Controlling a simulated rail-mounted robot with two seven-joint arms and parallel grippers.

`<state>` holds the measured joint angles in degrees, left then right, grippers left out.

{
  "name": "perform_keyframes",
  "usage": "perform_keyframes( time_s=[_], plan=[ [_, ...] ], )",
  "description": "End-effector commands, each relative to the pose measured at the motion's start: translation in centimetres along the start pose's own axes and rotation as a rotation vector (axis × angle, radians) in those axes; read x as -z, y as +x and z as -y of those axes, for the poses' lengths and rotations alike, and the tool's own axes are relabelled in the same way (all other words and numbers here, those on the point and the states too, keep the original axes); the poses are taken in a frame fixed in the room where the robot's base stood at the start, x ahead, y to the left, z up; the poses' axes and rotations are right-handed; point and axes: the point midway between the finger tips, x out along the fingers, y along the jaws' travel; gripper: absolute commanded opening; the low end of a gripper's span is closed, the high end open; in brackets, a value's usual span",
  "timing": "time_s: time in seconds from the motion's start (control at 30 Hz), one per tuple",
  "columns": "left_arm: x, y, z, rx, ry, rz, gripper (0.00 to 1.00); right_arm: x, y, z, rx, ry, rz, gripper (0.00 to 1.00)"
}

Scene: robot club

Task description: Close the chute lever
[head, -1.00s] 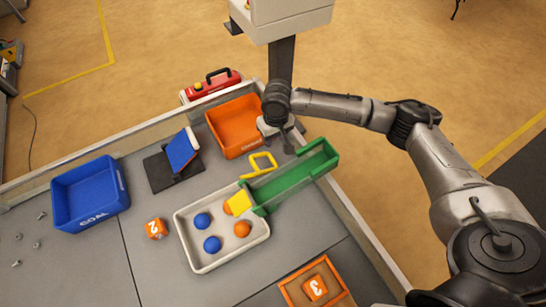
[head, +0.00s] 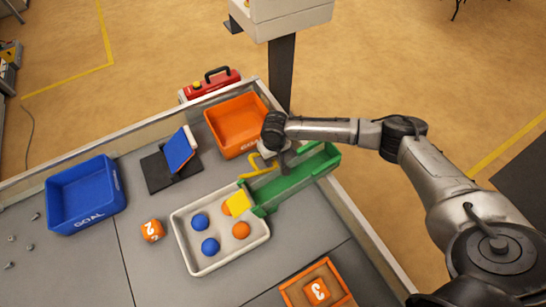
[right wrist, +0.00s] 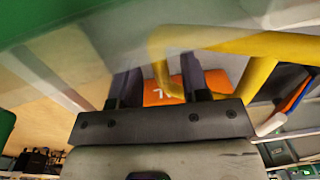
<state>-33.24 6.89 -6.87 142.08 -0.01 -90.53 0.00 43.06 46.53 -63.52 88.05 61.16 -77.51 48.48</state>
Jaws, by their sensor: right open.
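The green chute (head: 305,172) slopes on the table, with a yellow flap (head: 238,203) at its lower end over the tray. The yellow looped lever (head: 250,171) stands on the chute's far side; part of it is hidden behind my right gripper. My right gripper (head: 279,166) is open, low beside the lever and over the chute's far edge. In the right wrist view the lever (right wrist: 262,75) is close to the open fingers (right wrist: 163,88), crossing in front of them and to the right. I cannot tell whether they touch. My left gripper is not in view.
A grey tray (head: 185,238) holds blue and orange balls. An orange bin (head: 232,127) stands just behind the gripper, and a blue goal bin (head: 85,195) at left. An orange crate (head: 338,282) with a cube is at the front. A tilted blue panel (head: 179,150) stands mid-table.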

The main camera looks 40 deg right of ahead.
Motion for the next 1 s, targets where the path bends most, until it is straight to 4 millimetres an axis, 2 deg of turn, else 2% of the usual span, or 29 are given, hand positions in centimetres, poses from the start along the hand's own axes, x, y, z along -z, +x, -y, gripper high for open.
perform_keyframes(
  time_s=[0.27, 0.7, 1.0],
  plan=[
    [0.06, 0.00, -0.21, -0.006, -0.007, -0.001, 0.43, -0.01, 0.06, 0.01, 0.000, 0.000, 0.000, 0.41],
    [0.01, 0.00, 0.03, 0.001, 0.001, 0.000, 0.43, 0.00, 0.04, 0.01, 0.000, 0.000, 0.000, 0.00],
    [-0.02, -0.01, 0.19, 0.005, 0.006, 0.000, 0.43, 0.00, 0.02, 0.00, 0.000, 0.000, 0.000, 0.00]
  ],
)
